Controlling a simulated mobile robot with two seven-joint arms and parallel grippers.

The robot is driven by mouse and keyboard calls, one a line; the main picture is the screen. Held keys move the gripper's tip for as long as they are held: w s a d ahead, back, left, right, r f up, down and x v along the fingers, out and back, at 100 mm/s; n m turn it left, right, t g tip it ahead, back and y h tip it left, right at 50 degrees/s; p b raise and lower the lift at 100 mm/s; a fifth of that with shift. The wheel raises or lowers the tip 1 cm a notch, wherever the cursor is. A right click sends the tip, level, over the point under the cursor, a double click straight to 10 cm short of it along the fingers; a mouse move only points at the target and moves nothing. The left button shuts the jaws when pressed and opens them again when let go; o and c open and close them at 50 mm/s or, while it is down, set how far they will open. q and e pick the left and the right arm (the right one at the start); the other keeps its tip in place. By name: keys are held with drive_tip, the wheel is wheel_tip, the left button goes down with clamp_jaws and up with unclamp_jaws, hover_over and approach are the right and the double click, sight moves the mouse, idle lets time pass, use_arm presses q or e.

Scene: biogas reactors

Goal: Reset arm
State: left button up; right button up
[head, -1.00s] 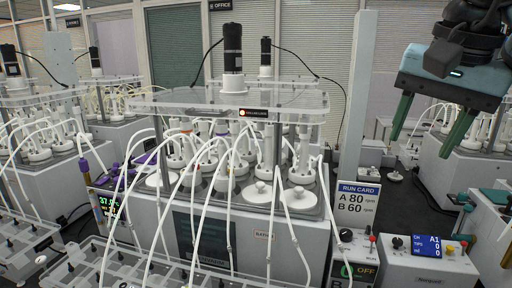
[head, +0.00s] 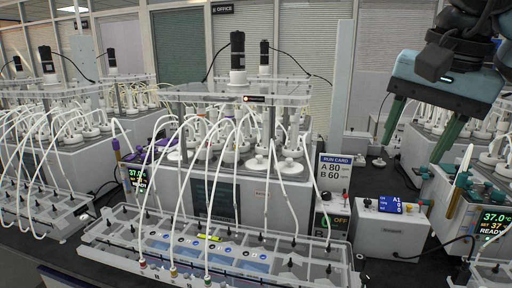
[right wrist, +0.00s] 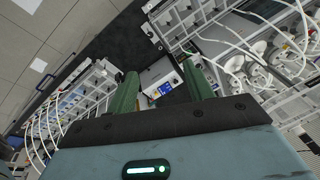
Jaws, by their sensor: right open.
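My right gripper (head: 417,128) is at the upper right of the head view, raised above the bench. Its two green fingers are spread apart with nothing between them. In the right wrist view the open fingers (right wrist: 160,92) point toward a small control box (right wrist: 160,78) some way off. My left gripper is not in the head view.
A reactor station (head: 262,190) with white tubes and a clear top plate (head: 235,92) stands in the middle. In front is a tray rack (head: 130,236). A run card (head: 334,172), a pump box (head: 391,228) and a heater display (head: 492,222) stand to the right.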

drive_tip(key=s+a+f+m+g+y, duration=0.2)
drive_tip(key=a+f+m+g+y, duration=0.25)
drive_tip(key=a+f+y, duration=0.55)
drive_tip(key=s+a+f+m+g+y, duration=0.1)
drive_tip(key=a+f+m+g+y, duration=0.2)
drive_tip(key=a+f+g+y, duration=0.65)
drive_tip(key=w+d+f+m+t+y, duration=0.1)
drive_tip(key=w+f+m+t, duration=0.3)
drive_tip(key=m+t, duration=0.9)
drive_tip(key=w+d+f+m+t, duration=0.15)
drive_tip(key=f+m+t, duration=0.35)
drive_tip(key=m+t, duration=0.7)
drive_tip(key=s+d+f+m+t+h, duration=0.1)
drive_tip(key=d+f+m+t+h, duration=0.15)
drive_tip(key=f+m+h, duration=0.5)
drive_tip(key=s+d+f+m+t+h, duration=0.1)
drive_tip(key=d+f+m+h, duration=0.25)
drive_tip(key=f+m, duration=0.65)
drive_tip(key=s+d+f+m+g+h, duration=0.2)
drive_tip(key=s+d+f+m+g, duration=0.1)
drive_tip(key=s+f, duration=0.4)
drive_tip(key=s+d+f+m+g+h, duration=0.3)
drive_tip(key=s+f+m, duration=0.2)
drive_tip(key=s+f, duration=0.2)
drive_tip(key=s+d+f+m+g+h+b, duration=0.1)
drive_tip(key=s+d+f+m+g+h, duration=0.2)
drive_tip(key=s+f, duration=0.4)
drive_tip(key=shift+s+d+f+m, duration=0.15)
drive_tip(key=shift+s+f+m, duration=0.15)
drive_tip(key=shift+s+m, duration=0.6)
